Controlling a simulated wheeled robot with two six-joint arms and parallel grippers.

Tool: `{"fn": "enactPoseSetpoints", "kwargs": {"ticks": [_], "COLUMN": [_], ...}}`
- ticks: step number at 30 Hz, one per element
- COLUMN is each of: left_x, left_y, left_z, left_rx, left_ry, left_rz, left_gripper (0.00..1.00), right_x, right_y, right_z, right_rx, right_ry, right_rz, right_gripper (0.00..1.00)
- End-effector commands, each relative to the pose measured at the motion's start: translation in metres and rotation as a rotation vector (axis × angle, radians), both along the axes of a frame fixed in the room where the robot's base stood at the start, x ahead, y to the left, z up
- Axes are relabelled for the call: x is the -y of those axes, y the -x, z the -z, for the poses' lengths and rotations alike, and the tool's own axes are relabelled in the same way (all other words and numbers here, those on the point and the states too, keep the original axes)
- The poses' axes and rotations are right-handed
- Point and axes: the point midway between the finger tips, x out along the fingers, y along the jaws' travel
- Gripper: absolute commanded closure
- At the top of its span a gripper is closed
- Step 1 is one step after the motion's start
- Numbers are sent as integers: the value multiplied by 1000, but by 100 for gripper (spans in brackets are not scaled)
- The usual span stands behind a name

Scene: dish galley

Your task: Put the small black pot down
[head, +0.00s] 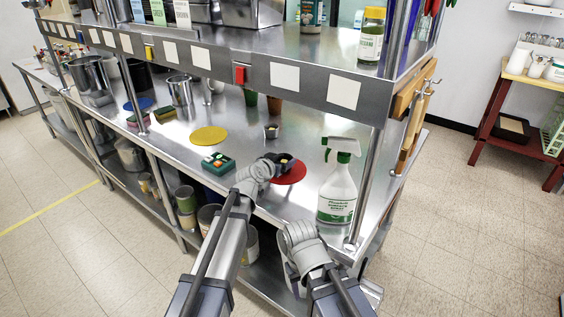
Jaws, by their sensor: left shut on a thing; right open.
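A small black pot (287,160) with a yellowish inside is at the tip of my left gripper (279,161). My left gripper is shut on it, over the red round mat (292,177) on the steel counter. The fingers and wrist hide part of the pot, and I cannot tell whether its base touches the mat. My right gripper (293,282) is open and empty, low in front of the counter's edge; its fingers are mostly hidden by its own wrist.
A second small dark pot (271,131) stands behind the red mat. A white spray bottle (338,190) stands to the right, and a green box with coloured pieces (217,163) to the left. A yellow round mat (209,136) is bare. A shelf (300,78) overhangs the counter.

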Motion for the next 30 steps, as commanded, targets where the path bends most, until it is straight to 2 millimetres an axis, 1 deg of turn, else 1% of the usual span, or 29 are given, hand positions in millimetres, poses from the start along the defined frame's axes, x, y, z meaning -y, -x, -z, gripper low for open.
{"fn": "enactPoseSetpoints", "kwargs": {"ticks": [2,3,7,8,14,17,18,20,30], "left_x": [0,0,0,0,0,0,-1,-5,-32], "left_y": [0,0,0,0,0,0,3,12,73], "left_z": [4,3,2,2,2,-2,-4,-7,-31], "left_rx": [0,0,0,0,0,0,0,0,-1], "left_ry": [0,0,0,0,0,0,0,0,0], "left_rz": [0,0,0,0,0,0,0,-1,-1], "left_gripper": [81,17,3,0,0,0,0,0,0], "right_x": [0,0,0,0,0,0,0,0,0], "right_y": [0,0,0,0,0,0,0,0,0], "right_z": [4,3,2,2,2,-2,-4,-7,-31], "right_rx": [0,0,0,0,0,0,0,0,0], "right_ry": [0,0,0,0,0,0,0,0,0], "right_rz": [0,0,0,0,0,0,0,0,1], "right_gripper": [50,50,50,50,50,50,50,50,50]}}
